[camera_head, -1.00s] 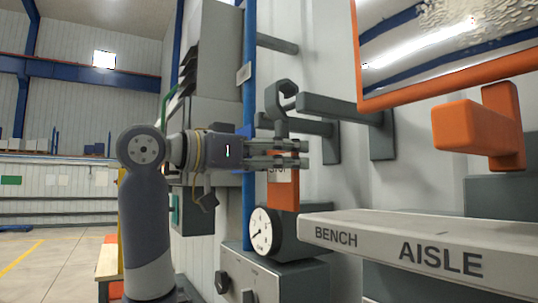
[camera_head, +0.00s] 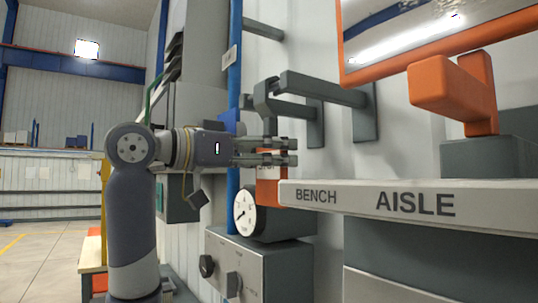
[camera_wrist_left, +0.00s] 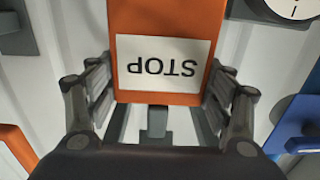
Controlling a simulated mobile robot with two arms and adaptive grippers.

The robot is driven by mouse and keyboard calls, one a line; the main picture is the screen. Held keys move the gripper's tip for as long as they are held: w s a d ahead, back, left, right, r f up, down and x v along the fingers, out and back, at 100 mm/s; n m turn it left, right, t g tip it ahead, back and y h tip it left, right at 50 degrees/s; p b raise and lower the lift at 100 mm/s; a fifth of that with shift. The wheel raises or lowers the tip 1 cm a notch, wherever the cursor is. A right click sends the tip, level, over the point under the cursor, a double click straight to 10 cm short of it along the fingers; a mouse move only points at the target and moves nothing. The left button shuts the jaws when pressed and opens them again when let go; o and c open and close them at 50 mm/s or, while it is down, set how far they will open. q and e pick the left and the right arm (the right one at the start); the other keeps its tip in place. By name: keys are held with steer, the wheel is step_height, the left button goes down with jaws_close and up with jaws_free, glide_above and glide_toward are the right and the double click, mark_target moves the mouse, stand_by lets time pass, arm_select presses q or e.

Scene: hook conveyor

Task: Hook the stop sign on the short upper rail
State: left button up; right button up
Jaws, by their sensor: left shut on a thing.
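The stop sign is an orange plate (camera_head: 268,193) with a grey hook (camera_head: 265,98) on top. In the left wrist view its white STOP label (camera_wrist_left: 162,65) appears upside down. My left gripper (camera_head: 290,152) is shut on the sign, holding it upright between the hook and the orange plate. Grey rails stick out from the wall: a near one (camera_head: 325,90), one just behind and below it (camera_head: 298,113), and a higher one (camera_head: 263,29) at the back. The hook's top is beside the near rail's tip; I cannot tell whether they touch. My right gripper is out of view.
A light shelf edge (camera_head: 350,199) marked BENCH and AISLE runs right, close to the orange plate. A gauge (camera_head: 246,211) and a grey control box (camera_head: 222,265) stand below. An orange-framed mirror (camera_head: 400,67) and an orange bracket (camera_head: 450,88) are at right.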

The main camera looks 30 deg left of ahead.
arm_select(q)
steer(key=o, duration=1.5)
steer(key=shift+c, duration=0.2)
steer(key=v, duration=1.2)
